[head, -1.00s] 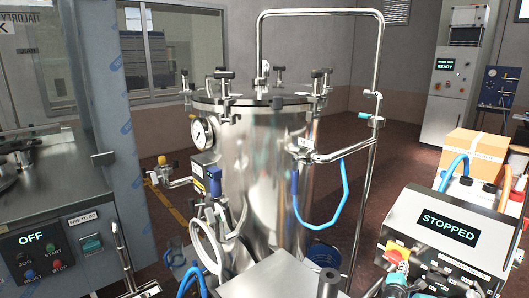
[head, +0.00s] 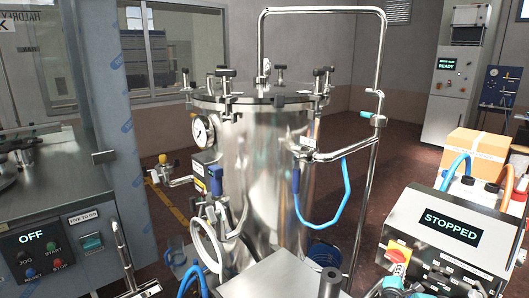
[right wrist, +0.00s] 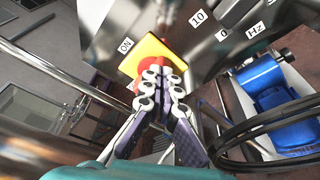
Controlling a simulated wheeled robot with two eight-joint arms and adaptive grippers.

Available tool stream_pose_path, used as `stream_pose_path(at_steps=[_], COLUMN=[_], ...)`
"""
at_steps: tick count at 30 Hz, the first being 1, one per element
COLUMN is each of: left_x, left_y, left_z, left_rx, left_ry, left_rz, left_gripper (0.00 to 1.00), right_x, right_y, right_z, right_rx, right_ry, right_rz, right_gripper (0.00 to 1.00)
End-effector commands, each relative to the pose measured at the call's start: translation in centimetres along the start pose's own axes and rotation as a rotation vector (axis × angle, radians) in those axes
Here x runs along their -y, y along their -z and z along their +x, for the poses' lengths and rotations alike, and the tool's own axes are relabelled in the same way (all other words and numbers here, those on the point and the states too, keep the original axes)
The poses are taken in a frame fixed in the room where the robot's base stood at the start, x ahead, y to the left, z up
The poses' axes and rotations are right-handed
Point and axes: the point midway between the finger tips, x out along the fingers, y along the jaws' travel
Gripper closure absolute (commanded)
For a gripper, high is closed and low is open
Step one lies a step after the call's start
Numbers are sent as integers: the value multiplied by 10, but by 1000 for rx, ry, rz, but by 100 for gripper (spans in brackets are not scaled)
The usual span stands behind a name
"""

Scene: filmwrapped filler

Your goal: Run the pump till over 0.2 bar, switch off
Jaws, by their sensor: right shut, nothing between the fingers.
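The pump control box (head: 447,225) stands at the right in the head view, its display (head: 450,226) reading STOPPED. Its yellow switch plate (head: 398,250) is at the lower left of its face and shows in the right wrist view (right wrist: 157,50). A red switch knob (right wrist: 150,78) sits on that plate, partly hidden by my fingers, beside an ON label. My right gripper (right wrist: 163,75) is shut and empty, tips at the knob; contact is unclear. It shows small in the head view (head: 401,269). A round gauge (head: 203,130) is on the steel vessel (head: 255,170); its reading is too small. My left gripper is not in view.
A blue motor (right wrist: 275,85) and dark cables lie right of the gripper in the wrist view. A cardboard box (head: 474,157) and bottles stand behind the control box. A cabinet with an OFF display (head: 33,237) is at the left.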

Motion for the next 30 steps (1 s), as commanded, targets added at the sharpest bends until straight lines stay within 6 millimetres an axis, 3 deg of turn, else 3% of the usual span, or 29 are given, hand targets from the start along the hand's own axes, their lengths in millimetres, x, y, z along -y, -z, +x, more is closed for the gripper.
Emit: stream_pose_path(at_steps=[9, 20, 26, 30], left_x=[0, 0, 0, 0], left_y=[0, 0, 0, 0], left_z=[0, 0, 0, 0], left_rx=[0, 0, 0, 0], left_ry=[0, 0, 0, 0], left_rz=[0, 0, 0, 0], left_gripper=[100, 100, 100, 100], right_x=[1, -1, -32, -60], right_y=[6, 5, -4, -12], right_z=[-31, -34, -60, -103], right_rx=[4, 5, -17, -44], right_ry=[3, 7, 69, 166], right_rz=[-1, 9, 197, 441], right_gripper=[100, 100, 100, 100])
